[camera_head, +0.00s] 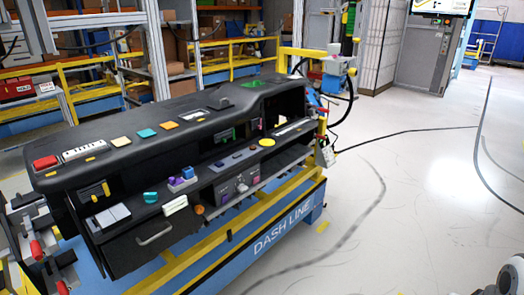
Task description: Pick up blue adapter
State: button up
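A small blue block (187,172), which looks like the blue adapter, sits on the lower front ledge of the black dashboard module (215,110). It is at or on a lilac piece (180,185); I cannot tell whether it is plugged in. A teal knob-like piece (150,197) is to its left and a white-and-green piece (175,205) is below it. My gripper is not in view. White and dark rounded parts at the lower right corner seem to be my arm, with no fingers showing.
The dashboard rests on a blue and yellow stand (290,215). Red-handled clamps (37,248) stand at its left end. Cables and a fixture (335,70) are at its right end. Open grey floor (400,190) lies to the right.

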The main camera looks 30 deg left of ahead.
aim_at(188, 172)
jog(key=i, duration=2.3)
jog(key=u, duration=3.75)
jog(key=i, duration=1)
jog(key=z, duration=0.1)
